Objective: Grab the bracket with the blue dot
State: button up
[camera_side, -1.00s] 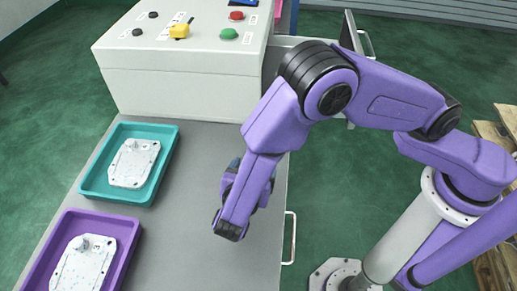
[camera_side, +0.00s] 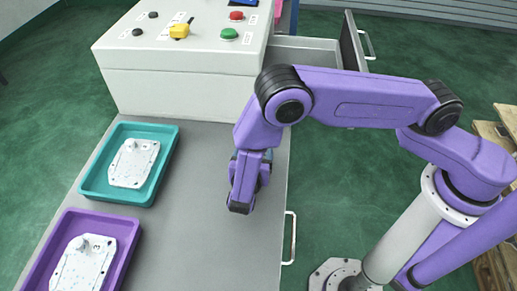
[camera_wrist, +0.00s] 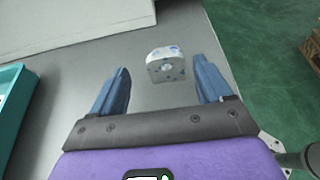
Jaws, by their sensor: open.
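A small pale grey metal bracket (camera_wrist: 165,68) rests on the grey worktop in the wrist view, beyond my fingers and roughly in line with the gap between them. Bluish marks show on its top and a round hole or boss on its near face; I cannot tell for sure which mark is a blue dot. My gripper (camera_wrist: 161,80) is open and empty, its two blue fingers wide apart. In the side view my gripper (camera_side: 250,182) is over the right part of the worktop, and the bracket is not visible there.
A teal tray (camera_side: 172,150) and a purple tray (camera_side: 128,232), each holding a flat casting, stand at the left. A control box (camera_side: 180,88) with buttons stands at the back, an open drawer (camera_side: 305,54) beside it. The worktop (camera_side: 195,230) between trays and gripper is clear.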

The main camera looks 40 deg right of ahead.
jog(key=shift+s+d+x, duration=0.1)
jog(key=shift+d+x, duration=0.05)
jog(key=shift+x, duration=1.3)
jog(key=shift+s+d+x, duration=0.1)
jog(key=shift+s+x, duration=0.05)
jog(key=shift+x, duration=1.3)
jog(key=c, duration=1.2)
jog(key=shift+r, duration=0.1)
jog(key=shift+r, duration=0.1)
